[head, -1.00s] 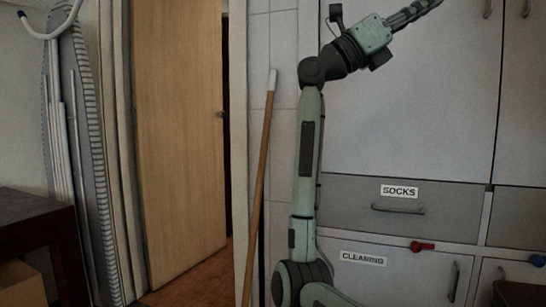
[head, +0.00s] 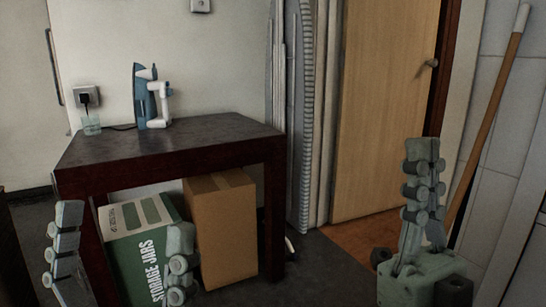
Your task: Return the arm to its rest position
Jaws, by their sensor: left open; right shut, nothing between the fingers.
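My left gripper (head: 125,228) shows at the lower left of the head view, with its two fingers spread wide apart and pointing up. Nothing is held between them; the storage jars box is seen behind. My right gripper (head: 423,150) is at the lower right, pointing up, with its fingers together and empty. Its green-grey body (head: 425,280) shows at the bottom edge. The rest of both arms is out of view.
A wooden door (head: 385,110) and a leaning broomstick (head: 492,110) are at right.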

